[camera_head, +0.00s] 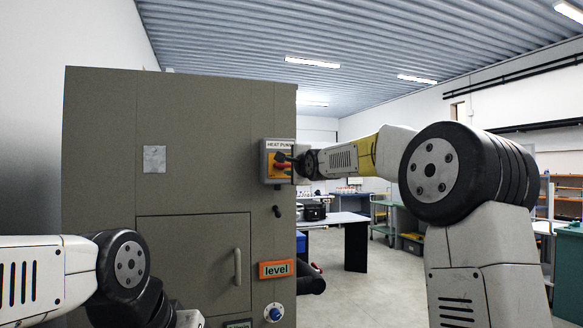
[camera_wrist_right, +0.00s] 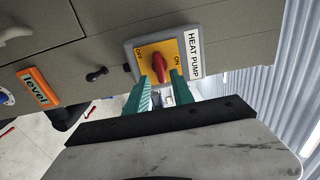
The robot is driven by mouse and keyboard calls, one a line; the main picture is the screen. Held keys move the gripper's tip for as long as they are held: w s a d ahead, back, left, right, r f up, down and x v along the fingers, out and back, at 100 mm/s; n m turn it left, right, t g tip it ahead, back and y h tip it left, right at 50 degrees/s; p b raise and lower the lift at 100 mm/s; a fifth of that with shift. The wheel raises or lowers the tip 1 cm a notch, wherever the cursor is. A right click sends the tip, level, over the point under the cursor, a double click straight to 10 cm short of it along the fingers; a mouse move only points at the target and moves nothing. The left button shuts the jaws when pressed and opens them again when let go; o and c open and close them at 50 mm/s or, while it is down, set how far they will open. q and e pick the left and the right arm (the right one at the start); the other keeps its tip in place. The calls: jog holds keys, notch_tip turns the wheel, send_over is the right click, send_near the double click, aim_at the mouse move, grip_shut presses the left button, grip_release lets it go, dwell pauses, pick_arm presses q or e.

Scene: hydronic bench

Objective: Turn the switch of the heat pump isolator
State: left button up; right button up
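The heat pump isolator (camera_head: 268,172) is a grey box with a yellow plate and a red switch, high on the right side of the cabinet front. In the right wrist view the isolator (camera_wrist_right: 193,34) has a "HEAT PUMP" label, and its red switch (camera_wrist_right: 159,66) lies crosswise between the OFF and ON marks. My right gripper (camera_wrist_right: 161,82) has its two green fingers apart, one on each side of the switch's near end; contact cannot be told. In the head view my right gripper (camera_head: 291,163) is at the isolator, partly covering it. My left gripper is not in view.
The grey cabinet (camera_head: 190,185) has a door with a handle (camera_head: 238,267). Below the isolator are a small black knob (camera_head: 277,211), an orange "level" sign (camera_head: 275,269) and a blue-and-white dial (camera_head: 273,312). A table (camera_head: 345,219) stands behind; the floor right of the cabinet is open.

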aim_at(284, 165)
jog(key=x, duration=0.5)
jog(key=shift+w+a, duration=0.15)
jog(key=shift+w, duration=0.05)
grip_shut()
jog(key=m, duration=0.3)
jog(key=shift+m, duration=0.4)
jog(key=m, duration=1.3)
jog(key=shift+a, duration=0.1)
jog(key=shift+c, duration=1.4)
grip_release()
jog(key=shift+m, duration=0.5)
jog(key=o, duration=0.5)
